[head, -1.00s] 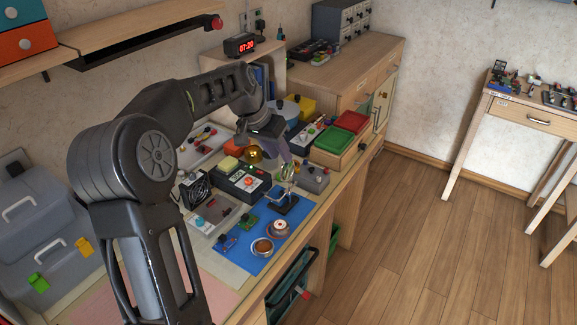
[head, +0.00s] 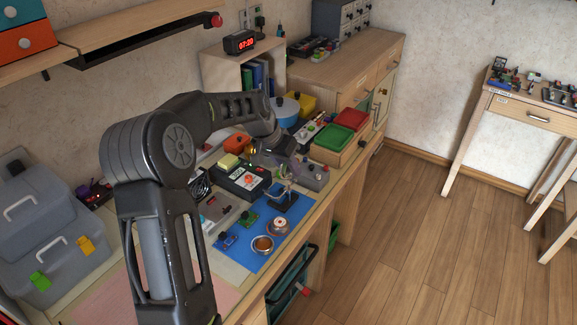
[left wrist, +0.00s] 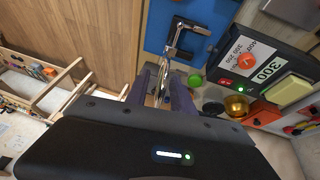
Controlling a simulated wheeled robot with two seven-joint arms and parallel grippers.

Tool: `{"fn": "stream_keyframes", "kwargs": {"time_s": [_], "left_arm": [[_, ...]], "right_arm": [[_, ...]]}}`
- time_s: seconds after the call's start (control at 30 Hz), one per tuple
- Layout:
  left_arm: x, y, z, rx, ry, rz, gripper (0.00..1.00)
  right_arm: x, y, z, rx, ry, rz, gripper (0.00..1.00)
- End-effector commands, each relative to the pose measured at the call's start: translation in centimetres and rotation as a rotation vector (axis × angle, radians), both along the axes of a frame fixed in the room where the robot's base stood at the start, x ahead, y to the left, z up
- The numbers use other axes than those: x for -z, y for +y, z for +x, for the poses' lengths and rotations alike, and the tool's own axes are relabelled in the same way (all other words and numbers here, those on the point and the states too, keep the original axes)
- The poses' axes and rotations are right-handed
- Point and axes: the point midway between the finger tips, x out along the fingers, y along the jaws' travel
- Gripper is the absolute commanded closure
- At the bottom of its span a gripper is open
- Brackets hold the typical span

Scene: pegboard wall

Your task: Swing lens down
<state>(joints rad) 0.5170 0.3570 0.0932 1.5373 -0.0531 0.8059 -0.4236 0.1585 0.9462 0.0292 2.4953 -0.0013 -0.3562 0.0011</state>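The metal stand with a jointed arm (left wrist: 184,38) rises from a dark base on the blue mat (left wrist: 159,18) in the left wrist view. In the head view its dark base (head: 287,201) is on the right part of the mat (head: 247,257). The lens itself is hard to make out; a thin silver part of the stand reaches in between my fingers. My left gripper (left wrist: 165,78) has its two dark fingers apart, one on each side of that silver part. I cannot see contact. In the head view this gripper (head: 287,168) is just above the stand. My right gripper is not in view.
A black device with a red knob (head: 247,180) stands close behind the mat. A small metal bowl (head: 262,246) and a spool (head: 280,226) are at the mat's front. Green (head: 333,137) and red (head: 352,119) trays stand beyond, to the right. Grey toolboxes (head: 45,225) are at left.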

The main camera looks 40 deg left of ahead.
Motion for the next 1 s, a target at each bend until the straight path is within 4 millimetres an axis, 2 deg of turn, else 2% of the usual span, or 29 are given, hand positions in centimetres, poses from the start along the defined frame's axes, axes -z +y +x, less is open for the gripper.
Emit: {"fn": "stream_keyframes", "kwargs": {"time_s": [0.07, 0.4, 1.0], "left_arm": [[-0.02, 0.00, -0.01, 0.000, 0.000, 0.000, 0.72], [-0.03, 0.02, -0.02, 0.000, 0.000, 0.000, 1.00], [-0.06, 0.02, -0.01, 0.000, 0.000, 0.000, 1.00]], "right_arm": [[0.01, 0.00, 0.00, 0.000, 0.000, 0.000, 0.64], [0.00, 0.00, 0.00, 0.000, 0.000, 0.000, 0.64], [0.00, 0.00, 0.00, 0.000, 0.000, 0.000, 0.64]]}}
